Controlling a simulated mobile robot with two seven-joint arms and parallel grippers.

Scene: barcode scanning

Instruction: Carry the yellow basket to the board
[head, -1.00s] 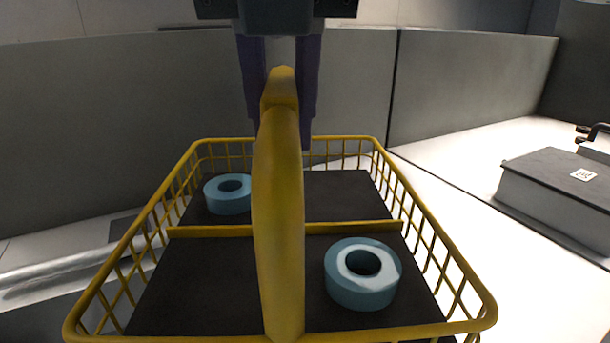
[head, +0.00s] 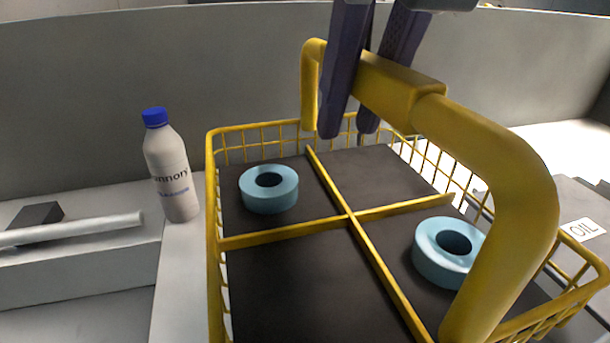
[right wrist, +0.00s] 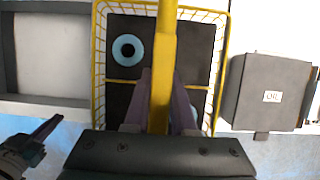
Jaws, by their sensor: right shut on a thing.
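The yellow wire basket (head: 212,215) has a dark floor and yellow dividers, and holds two light-blue rings: one (head: 269,189) at back left, another (head: 449,250) at front right, partly behind the handle. My right gripper (head: 350,132) is shut on the basket's thick yellow handle (head: 490,150). In the right wrist view the gripper (right wrist: 160,75) straddles the handle (right wrist: 164,45), with one ring (right wrist: 128,49) beside it. What seems to be my left gripper (right wrist: 45,130) shows at the lower left there, apart from the basket. I cannot make out which surface is the board.
A white bottle with a blue cap (head: 170,170) stands left of the basket. A white rod (head: 70,230) lies on a grey ledge at far left. A dark box labelled OIL (right wrist: 272,92) is right of the basket. A grey wall (head: 90,95) runs behind.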

